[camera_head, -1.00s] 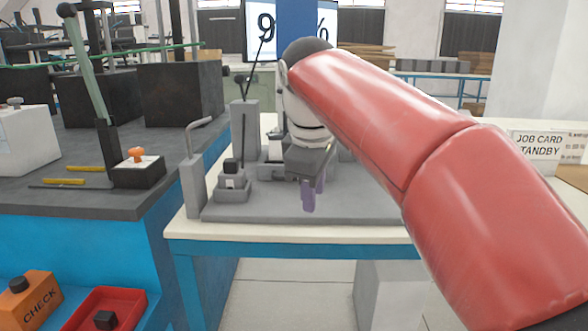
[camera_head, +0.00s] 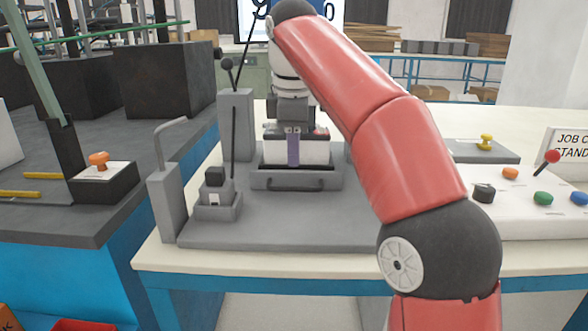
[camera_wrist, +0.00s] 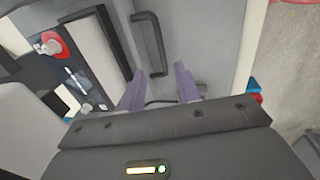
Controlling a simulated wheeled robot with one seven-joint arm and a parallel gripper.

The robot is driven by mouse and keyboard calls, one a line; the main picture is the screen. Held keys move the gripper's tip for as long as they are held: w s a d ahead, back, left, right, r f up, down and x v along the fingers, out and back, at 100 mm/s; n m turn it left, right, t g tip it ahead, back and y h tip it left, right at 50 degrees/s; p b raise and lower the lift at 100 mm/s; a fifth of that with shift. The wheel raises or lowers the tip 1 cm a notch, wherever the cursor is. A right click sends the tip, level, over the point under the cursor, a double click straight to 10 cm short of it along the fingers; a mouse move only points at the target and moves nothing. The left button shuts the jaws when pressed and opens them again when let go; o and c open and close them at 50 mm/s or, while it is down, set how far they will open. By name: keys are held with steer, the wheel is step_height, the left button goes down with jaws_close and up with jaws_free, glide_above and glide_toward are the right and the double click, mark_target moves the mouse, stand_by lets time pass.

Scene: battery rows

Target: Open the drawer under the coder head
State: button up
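The grey drawer (camera_head: 265,180) sits low at the back of the grey base plate, under a white and dark unit (camera_head: 310,155) that I take to be the coder head. The drawer front has a dark bar handle (camera_head: 295,186) and looks shut. In the wrist view the handle (camera_wrist: 150,42) lies just beyond my fingertips, a little nearer the left finger. My gripper (camera_head: 293,150) points down in front of the unit and hides part of it. Its two purple fingers (camera_wrist: 157,78) stand apart with nothing between them. I cannot tell the exact gap to the handle.
A small grey block with a black knob (camera_head: 215,190) and a grey post (camera_head: 235,125) stand left of the drawer. A panel with coloured knobs (camera_head: 520,215) and a yellow-knobbed plate (camera_head: 480,150) lie right. The base plate (camera_head: 270,230) is clear in front.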

mark_target(294, 187)
steer(key=f, duration=0.2)
steer(key=f+b, duration=0.1)
steer(key=f, duration=0.2)
steer(key=w+f+b, duration=0.1)
steer(key=f, duration=0.1)
steer(key=shift+f, duration=0.2)
jaws_close()
